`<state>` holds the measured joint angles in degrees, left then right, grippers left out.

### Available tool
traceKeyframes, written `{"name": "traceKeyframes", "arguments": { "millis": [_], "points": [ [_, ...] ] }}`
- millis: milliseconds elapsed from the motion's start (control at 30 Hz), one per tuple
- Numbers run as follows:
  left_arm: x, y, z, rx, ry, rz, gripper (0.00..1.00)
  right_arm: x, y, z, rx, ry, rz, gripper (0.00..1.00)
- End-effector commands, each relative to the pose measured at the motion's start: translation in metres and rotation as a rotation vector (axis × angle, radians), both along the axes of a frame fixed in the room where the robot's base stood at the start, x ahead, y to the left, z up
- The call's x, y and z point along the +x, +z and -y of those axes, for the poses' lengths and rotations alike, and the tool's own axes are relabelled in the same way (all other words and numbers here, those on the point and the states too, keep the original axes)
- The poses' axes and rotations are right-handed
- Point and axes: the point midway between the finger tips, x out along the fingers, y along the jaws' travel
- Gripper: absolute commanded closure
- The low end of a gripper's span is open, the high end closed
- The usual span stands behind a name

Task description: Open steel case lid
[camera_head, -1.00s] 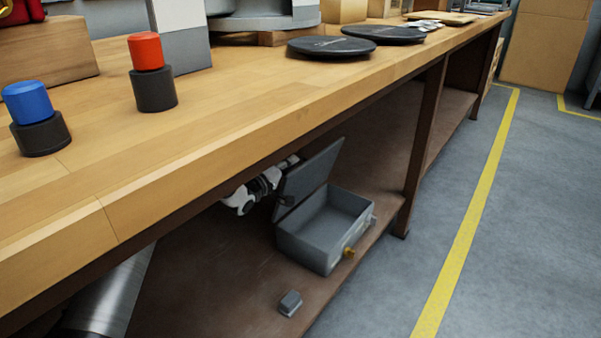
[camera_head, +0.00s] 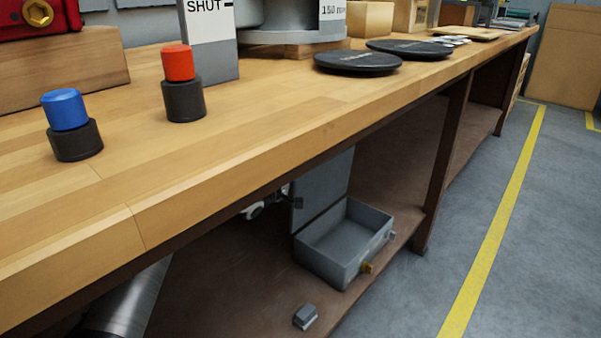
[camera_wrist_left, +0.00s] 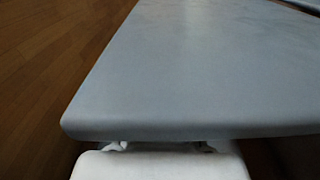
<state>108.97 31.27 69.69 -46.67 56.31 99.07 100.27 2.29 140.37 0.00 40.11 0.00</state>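The grey steel case (camera_head: 345,262) sits on the brown lower shelf under the bench, and its empty-looking interior shows. Its lid (camera_head: 325,190) stands up, roughly upright, at the case's back left side; its top is partly hidden by the bench edge. My left gripper (camera_head: 296,202) is at the lid's left edge, mostly hidden by the bench and lid. In the left wrist view the lid (camera_wrist_left: 190,75) fills most of the picture, just beyond a white gripper part. Its finger opening is not clear. My right gripper is not in view.
A small grey block (camera_head: 305,316) lies on the shelf (camera_head: 230,290) in front of the case. The wooden bench top (camera_head: 270,120) overhangs the case. A dark bench leg (camera_head: 440,165) stands right of it. A metal cylinder (camera_head: 125,300) is at lower left.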

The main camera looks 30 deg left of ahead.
Motion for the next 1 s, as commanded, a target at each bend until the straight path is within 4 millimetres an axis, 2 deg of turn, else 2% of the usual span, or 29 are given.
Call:
{"name": "traceKeyframes", "arguments": {
  "millis": [367, 700, 800, 1000],
  "points": [
    [-0.004, 0.001, -0.001, 0.000, 0.001, 0.002, 0.63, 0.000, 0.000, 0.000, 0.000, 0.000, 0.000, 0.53],
    [-0.065, 0.001, -0.010, -0.003, 0.003, 0.001, 0.63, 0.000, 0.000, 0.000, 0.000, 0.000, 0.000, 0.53],
    [-0.073, 0.001, -0.011, -0.001, 0.002, 0.002, 0.63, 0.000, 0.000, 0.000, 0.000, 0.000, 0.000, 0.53],
    [-0.074, 0.000, -0.011, 0.001, 0.001, 0.001, 0.63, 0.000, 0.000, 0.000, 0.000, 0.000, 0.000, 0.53]
  ]
}}
